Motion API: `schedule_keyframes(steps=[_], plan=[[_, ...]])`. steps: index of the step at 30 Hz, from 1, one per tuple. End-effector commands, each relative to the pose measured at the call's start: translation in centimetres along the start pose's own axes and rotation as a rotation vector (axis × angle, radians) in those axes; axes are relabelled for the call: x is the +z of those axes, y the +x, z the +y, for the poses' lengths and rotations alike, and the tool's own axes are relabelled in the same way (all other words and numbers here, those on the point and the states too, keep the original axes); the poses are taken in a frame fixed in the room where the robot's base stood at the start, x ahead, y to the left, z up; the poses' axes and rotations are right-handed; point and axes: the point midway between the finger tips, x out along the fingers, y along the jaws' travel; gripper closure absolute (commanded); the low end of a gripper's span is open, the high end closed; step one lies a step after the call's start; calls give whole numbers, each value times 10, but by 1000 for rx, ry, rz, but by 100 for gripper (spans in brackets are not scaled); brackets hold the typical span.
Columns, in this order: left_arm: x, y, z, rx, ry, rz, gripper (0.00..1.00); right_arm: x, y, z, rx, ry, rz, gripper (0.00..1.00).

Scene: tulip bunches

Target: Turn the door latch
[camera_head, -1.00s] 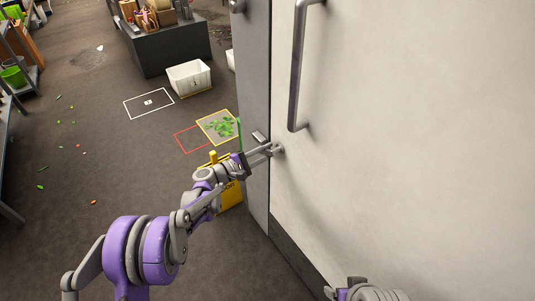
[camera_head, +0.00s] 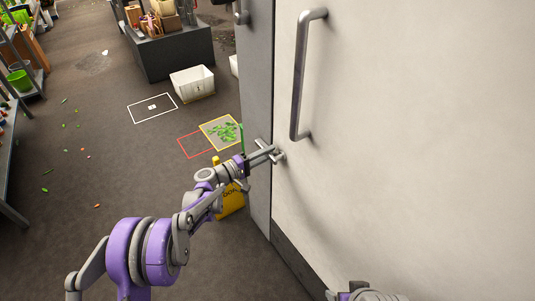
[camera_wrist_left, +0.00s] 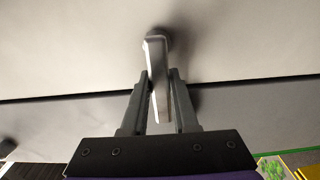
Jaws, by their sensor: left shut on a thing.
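The door latch (camera_head: 279,155) is a short grey metal lever on the pale door, near the door's left edge and below the long handle. My left gripper (camera_head: 266,155) is shut on this latch. In the left wrist view, the lever (camera_wrist_left: 157,60) comes out of a round pivot on the door and runs down between the two fingers (camera_wrist_left: 160,98), one on each side. A small part of my right arm (camera_head: 370,292) shows at the bottom edge. Its jaws cannot be made out.
The door (camera_head: 420,130) fills the right side, with a long vertical handle (camera_head: 298,80). A grey frame (camera_head: 257,90) borders it. A yellow floor sign (camera_head: 231,203) stands behind my left arm. A white crate (camera_head: 192,82) and grey counter (camera_head: 175,52) are farther back.

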Motion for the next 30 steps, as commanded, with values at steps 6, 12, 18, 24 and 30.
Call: schedule_keyframes(steps=[6, 12, 18, 24, 30], plan=[[0, 0, 0, 0, 12, 1, 100, 0, 0, 0, 0, 0, 0, 21], [0, 0, 0, 0, 12, 1, 100, 0, 0, 0, 0, 0, 0, 21], [0, 0, 0, 0, 11, 1, 44, 0, 0, 0, 0, 0, 0, 21], [0, 0, 0, 0, 10, 0, 43, 0, 0, 0, 0, 0, 0, 21], [-1, -8, 0, 0, 10, 2, 43, 0, -1, 0, 0, 0, 0, 21]])
